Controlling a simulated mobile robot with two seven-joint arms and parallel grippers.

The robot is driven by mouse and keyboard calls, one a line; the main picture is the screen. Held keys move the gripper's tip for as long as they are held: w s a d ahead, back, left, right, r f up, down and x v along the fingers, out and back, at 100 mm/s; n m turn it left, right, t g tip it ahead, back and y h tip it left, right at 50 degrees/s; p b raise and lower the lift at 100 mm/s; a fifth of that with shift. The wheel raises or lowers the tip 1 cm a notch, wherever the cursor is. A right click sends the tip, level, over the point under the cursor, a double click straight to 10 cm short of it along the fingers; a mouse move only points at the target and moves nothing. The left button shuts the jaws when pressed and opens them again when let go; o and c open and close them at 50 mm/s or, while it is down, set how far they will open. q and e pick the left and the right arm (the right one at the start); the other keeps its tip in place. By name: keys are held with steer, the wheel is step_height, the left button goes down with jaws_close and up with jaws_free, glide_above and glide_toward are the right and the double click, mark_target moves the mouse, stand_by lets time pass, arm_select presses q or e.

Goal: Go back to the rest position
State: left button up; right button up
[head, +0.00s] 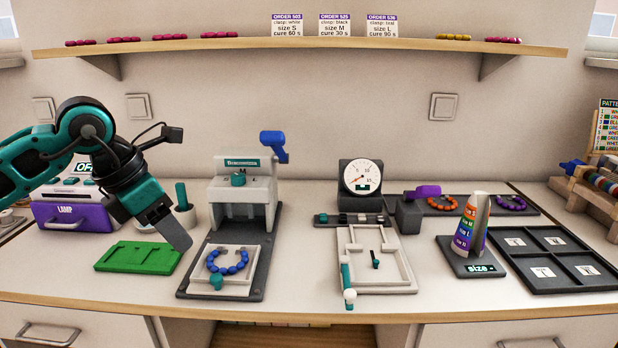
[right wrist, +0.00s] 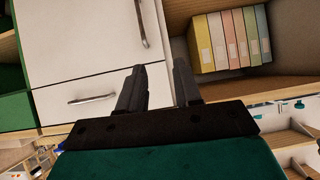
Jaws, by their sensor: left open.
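My left gripper (head: 176,228) comes in from the left in the head view, pointing down and to the right. It is open, with nothing seen in it, above the counter between the green mat (head: 138,257) and the clasp press (head: 241,190). A blue bead bracelet (head: 228,268) lies in the white tray of the press, apart from the gripper. My right gripper (right wrist: 159,70) shows only in the right wrist view. Its two dark fingers are apart with nothing between them, in front of white cabinet doors and a shelf.
A purple lamp box (head: 72,216) stands behind my left arm. A gauge (head: 361,178) with a white fixture (head: 388,275) stands mid-counter. A size stand (head: 470,240) and a dark sorting tray (head: 540,290) are at right. Colored binders (right wrist: 229,40) stand in the shelf below.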

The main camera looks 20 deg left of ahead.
arm_select(q)
steer(key=s+d+n+t+h+p, duration=0.25)
steer(key=d+n+h+p, duration=0.45)
steer(key=d+h, duration=1.25)
step_height(320, 180, down, 11)
steer(key=w+a+n+t+y, duration=0.1)
steer(key=a+n+t+y, duration=0.1)
steer(key=n+t+y, duration=1.65)
steer(key=s+a+f+n+g+y+p, duration=0.1)
steer(key=s+a+f+n+g+p, duration=0.1)
steer(key=s+f+n+g, duration=0.9)
step_height(320, 180, down, 4)
steer(key=n+g, duration=0.3)
steer(key=shift+s+r, duration=0.2)
steer(key=shift+s, duration=0.1)
arm_select(e)
steer(key=shift+h, duration=0.4)
steer(key=d+r, duration=0.1)
steer(key=s+d+r, duration=0.1)
steer(key=r, duration=0.1)
steer(key=d+r, duration=0.1)
steer(key=r, duration=0.1)
steer(key=shift+s, duration=0.25)
